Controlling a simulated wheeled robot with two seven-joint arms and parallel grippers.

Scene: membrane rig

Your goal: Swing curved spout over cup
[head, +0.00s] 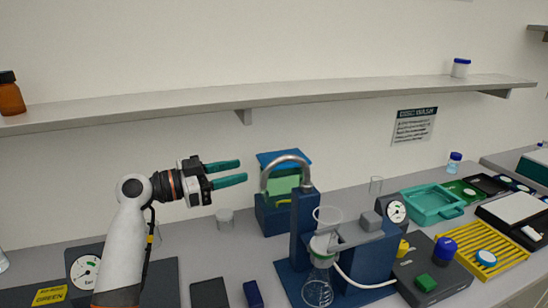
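The curved spout (288,158) is a grey metal gooseneck. It rises beside a blue column (305,215) and arches left, with its open end pointing down in front of a blue box with a green front. I cannot tell for certain that this is the task's cup. My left gripper (243,171) has two teal fingers, apart and empty, pointing right. In the picture it is just left of the spout, not visibly touching it. My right gripper is out of view.
A glass funnel (327,216) and flask (318,290) stand on the blue rig, with a white tube. A long shelf (240,100) runs above. A dark block (253,293) lies in front.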

